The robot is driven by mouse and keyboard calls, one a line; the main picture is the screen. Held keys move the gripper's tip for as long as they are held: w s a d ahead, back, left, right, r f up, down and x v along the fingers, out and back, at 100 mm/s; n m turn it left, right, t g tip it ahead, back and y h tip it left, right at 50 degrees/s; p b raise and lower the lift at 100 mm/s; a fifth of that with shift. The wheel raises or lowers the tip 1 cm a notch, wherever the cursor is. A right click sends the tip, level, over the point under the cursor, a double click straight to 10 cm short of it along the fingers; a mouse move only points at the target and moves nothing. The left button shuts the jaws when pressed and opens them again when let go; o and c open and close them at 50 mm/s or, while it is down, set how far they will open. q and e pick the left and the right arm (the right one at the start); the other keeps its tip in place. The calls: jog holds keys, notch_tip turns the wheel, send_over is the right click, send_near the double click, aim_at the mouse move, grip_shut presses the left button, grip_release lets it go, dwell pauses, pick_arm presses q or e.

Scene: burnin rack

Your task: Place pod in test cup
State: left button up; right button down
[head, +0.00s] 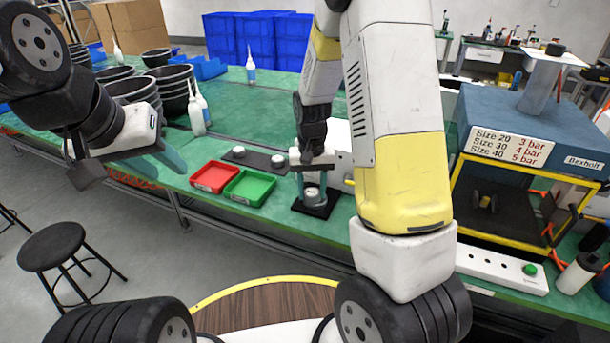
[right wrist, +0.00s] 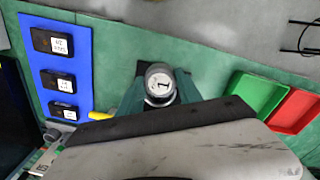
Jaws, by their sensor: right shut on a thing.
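My right gripper (head: 313,185) points down at the bench, its fingers on either side of a small grey round pod (head: 312,194) with a pale top. In the right wrist view, the gripper (right wrist: 158,95) is shut on this pod (right wrist: 159,84), whose round face carries a dark mark. A black square base (head: 322,209) lies directly beneath. I cannot tell a separate test cup from the pod, nor whether the pod rests on the base. My left gripper (head: 128,168) is empty, fingers apart, in the air at the left.
Red (head: 214,177) and green (head: 250,187) trays lie left of the black base. A dark strip (head: 258,159) holds two pale round pieces. A yellow-framed chamber (head: 512,205) beneath a pressure sign stands right. Black buckets (head: 173,88) and bottles stand at the back left.

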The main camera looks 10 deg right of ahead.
aim_at(315, 192)
jog(key=w, duration=0.1)
jog(key=w+d, duration=0.1)
jog(key=w, duration=0.1)
jog(key=w+d, duration=0.1)
jog(key=w, duration=0.1)
jog(key=shift+f, duration=0.3)
jog(key=shift+w+d+f, duration=0.1)
jog(key=shift+w+f, duration=0.05)
jog(key=shift+f, duration=1.6)
jog(key=shift+f, duration=0.2)
jog(key=shift+f, duration=0.4)
jog(key=c, duration=0.8)
grip_release()
jog(key=shift+f, duration=0.1)
